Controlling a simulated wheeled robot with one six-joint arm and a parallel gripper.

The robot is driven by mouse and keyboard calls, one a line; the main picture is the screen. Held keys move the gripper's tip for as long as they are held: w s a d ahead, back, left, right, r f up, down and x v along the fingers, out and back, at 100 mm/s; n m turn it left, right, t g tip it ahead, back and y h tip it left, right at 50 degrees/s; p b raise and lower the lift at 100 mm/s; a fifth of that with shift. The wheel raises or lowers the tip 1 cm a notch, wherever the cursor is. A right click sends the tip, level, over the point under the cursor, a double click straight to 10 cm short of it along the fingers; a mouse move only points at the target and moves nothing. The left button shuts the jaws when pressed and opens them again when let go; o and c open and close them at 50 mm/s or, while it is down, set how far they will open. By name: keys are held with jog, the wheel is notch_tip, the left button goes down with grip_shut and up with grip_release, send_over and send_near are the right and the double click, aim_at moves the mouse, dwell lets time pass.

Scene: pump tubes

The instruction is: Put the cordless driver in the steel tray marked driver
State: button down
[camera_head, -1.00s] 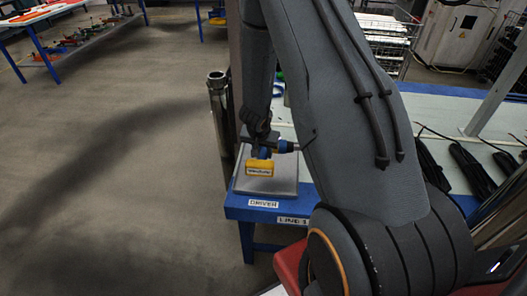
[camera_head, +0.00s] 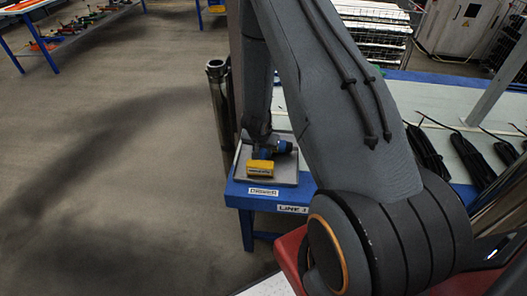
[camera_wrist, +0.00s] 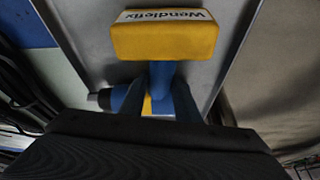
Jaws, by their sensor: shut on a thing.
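The cordless driver, with a blue body and a yellow battery block (camera_head: 261,168), is at the steel tray (camera_head: 287,177) on the near left corner of the blue-edged bench. The tray has a DRIVER label on the bench edge before it. My gripper (camera_head: 259,139) is shut on the driver from above. In the wrist view the driver's yellow block (camera_wrist: 165,36) and blue handle (camera_wrist: 160,75) show over the grey tray (camera_wrist: 95,14). The dark gripper body hides part of the driver. I cannot tell whether the driver touches the tray floor.
A LINE 1 label (camera_head: 292,209) is on the bench edge. A steel post (camera_head: 218,105) stands left of the tray. The floor at left is clear.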

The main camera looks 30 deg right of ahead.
jog(key=c, duration=1.3)
grip_release()
jog(key=shift+c, duration=0.2)
